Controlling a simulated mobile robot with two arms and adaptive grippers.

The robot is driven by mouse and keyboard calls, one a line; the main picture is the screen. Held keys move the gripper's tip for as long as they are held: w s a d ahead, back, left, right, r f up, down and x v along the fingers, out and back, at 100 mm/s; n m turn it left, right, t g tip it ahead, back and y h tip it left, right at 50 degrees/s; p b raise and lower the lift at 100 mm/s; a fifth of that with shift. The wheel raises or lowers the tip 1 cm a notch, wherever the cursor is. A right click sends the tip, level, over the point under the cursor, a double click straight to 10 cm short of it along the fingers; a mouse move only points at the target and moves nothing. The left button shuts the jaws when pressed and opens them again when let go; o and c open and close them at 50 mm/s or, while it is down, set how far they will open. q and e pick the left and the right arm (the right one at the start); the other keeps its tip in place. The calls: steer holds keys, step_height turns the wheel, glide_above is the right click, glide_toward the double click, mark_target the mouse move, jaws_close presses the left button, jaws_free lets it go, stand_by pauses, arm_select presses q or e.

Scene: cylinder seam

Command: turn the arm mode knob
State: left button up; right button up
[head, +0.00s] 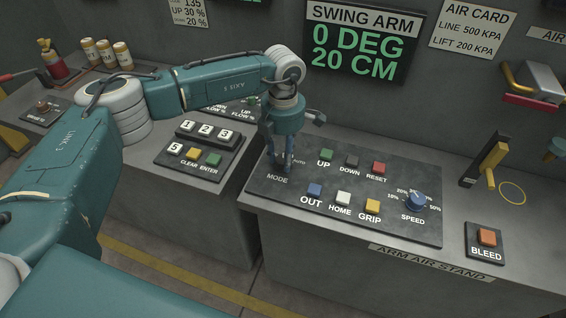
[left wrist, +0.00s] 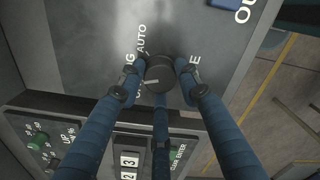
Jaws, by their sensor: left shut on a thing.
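The arm mode knob (left wrist: 159,74) is a round dark knob with a short pale pointer line. In the left wrist view the line points left and slightly down, and the word AUTO stands to its upper left; other lettering is partly covered by the fingers. My left gripper (head: 281,166) reaches down onto the MODE corner of the control panel (head: 273,201). In the left wrist view its blue fingers close around the knob from both sides and below. In the head view the fingers hide most of the knob. My right gripper is not in view.
Up, down, reset, out, home and grip buttons and a blue speed knob (head: 416,201) sit right of my gripper. A keypad (head: 201,143) is on the left bench. The swing arm display (head: 358,47) reads 0 DEG, 20 CM. A bleed button (head: 487,237) stands at far right.

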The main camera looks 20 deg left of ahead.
mark_target(283, 159)
arm_select(q)
steer(key=m+b, duration=0.2)
steer(key=shift+w+m, duration=0.1)
steer(key=shift+m, duration=0.2)
steer(key=shift+r+m+b, duration=0.1)
steer(key=shift+m+b, duration=0.4)
steer(key=shift+b, duration=0.05)
steer(key=o, duration=1.1)
steer(key=shift+o, duration=0.3)
step_height(283, 159, up, 12)
